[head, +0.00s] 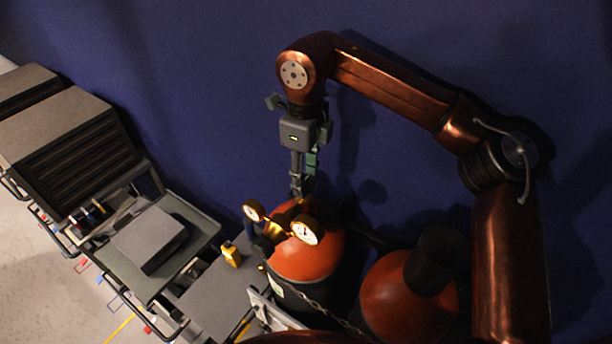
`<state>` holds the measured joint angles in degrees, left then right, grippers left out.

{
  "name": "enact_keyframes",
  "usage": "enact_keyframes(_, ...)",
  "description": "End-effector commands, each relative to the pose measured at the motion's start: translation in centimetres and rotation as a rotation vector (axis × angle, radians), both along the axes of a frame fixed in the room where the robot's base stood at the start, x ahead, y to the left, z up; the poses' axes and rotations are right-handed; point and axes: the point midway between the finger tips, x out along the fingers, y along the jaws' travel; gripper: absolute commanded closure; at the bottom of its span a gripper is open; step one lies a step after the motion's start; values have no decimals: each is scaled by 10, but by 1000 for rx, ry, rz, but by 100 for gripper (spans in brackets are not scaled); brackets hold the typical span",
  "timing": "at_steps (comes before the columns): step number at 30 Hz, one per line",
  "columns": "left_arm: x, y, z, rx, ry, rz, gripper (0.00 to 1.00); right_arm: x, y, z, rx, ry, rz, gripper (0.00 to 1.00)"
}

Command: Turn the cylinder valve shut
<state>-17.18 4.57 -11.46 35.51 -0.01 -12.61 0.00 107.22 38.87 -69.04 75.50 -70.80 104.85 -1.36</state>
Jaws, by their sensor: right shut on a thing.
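The gas cylinder (318,250) with an orange-red domed top and dark body stands upright at the lower middle of the head view. A brass regulator (278,232) with two round gauges, the left gauge (253,211) and the right gauge (305,231), sits at its top. My right gripper (301,192) reaches down from above, its fingers together at the cylinder's top, just behind the gauges. It is shut on the cylinder valve, which is mostly hidden by the fingers and the gauges. My left gripper is not in view.
A second orange-topped cylinder (385,290) stands to the right, partly behind a dark cap. A chain (315,305) crosses in front of the cylinders. A cart with a grey box (150,238) and a yellow item (231,254) are to the left. A blue wall (200,90) is behind.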

Motion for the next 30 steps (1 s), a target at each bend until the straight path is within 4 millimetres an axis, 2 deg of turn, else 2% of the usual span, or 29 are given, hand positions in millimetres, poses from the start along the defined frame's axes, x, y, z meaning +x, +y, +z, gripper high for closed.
enact_keyframes(1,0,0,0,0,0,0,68,1,2,4,10,-8,-1,86)
enact_keyframes(2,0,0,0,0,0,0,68,1,2,4,10,-8,-1,60)
enact_keyframes(9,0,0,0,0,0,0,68,1,1,2,5,-5,0,44)
enact_keyframes(20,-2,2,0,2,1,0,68,1,1,7,3,-4,0,44)
enact_keyframes(23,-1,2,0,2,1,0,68,1,1,20,4,-5,0,44)
enact_keyframes(30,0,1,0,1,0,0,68,1,1,70,5,-6,-1,44)
